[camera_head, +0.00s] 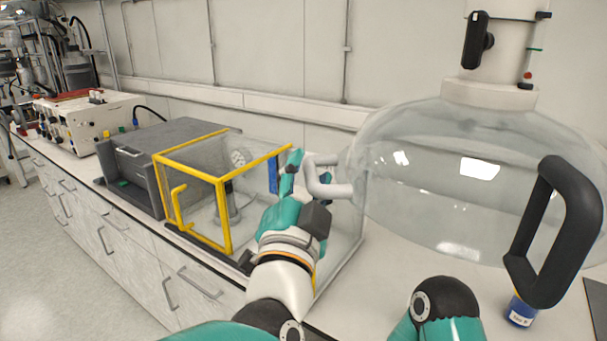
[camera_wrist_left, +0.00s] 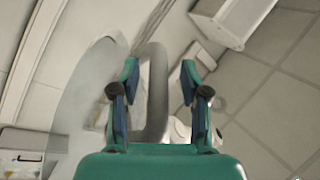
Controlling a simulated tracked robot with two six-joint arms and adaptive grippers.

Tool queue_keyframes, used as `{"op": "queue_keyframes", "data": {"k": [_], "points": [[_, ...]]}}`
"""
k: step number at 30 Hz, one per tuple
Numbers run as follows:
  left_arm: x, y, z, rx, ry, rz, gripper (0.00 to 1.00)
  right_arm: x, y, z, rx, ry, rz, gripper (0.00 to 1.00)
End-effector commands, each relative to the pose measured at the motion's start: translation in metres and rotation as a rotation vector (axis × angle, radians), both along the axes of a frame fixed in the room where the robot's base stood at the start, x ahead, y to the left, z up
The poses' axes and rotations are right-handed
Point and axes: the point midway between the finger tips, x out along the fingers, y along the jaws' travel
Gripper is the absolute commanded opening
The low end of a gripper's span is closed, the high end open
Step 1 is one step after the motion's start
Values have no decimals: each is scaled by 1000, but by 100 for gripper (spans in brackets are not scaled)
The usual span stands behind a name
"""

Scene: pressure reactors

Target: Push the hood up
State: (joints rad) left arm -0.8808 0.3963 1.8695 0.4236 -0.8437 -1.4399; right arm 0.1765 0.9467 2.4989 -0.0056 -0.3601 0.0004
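The hood is a large clear glass dome (camera_head: 455,165) hanging over the right part of the bench. It has a light grey loop handle (camera_head: 313,182) on its left side and a black loop handle (camera_head: 585,225) at its front right. My left gripper (camera_head: 293,170) is at the grey handle. In the left wrist view, the fingers of my left gripper (camera_wrist_left: 160,75) are spread, with the grey handle (camera_wrist_left: 156,100) between them, nearer the left finger. Contact cannot be told. My right gripper is not in view.
A clear box with a yellow-framed door (camera_head: 226,215) stands behind my left arm, beside a grey unit (camera_head: 170,145). A white instrument (camera_head: 95,120) is farther left. A small blue-labelled bottle (camera_head: 521,309) stands below the black handle. The floor at left is clear.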

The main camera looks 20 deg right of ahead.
Motion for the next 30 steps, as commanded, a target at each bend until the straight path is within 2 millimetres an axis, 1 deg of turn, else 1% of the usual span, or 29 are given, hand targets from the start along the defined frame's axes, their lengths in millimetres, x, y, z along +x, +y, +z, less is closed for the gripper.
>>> {"op": "queue_keyframes", "data": {"k": [1,8,15,16,17,18,20,23,26,29,30], "points": [[-1,-2,0,0,1,-4,39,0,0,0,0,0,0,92],[-1,-4,0,1,1,-8,0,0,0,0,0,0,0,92],[-1,-4,-1,2,2,-9,0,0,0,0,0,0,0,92],[0,18,0,0,1,-2,0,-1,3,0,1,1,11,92],[0,8,-1,3,1,-6,0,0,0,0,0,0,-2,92],[0,3,0,1,1,-7,0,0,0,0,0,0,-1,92],[-1,0,2,1,1,-8,0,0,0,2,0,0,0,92],[-1,-3,11,-1,-1,-10,0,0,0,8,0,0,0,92],[-2,-5,25,-1,-3,-11,0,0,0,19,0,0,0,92],[-2,-5,47,0,-5,-11,0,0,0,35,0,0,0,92],[-2,-5,58,0,-5,-11,0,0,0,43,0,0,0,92]]}}
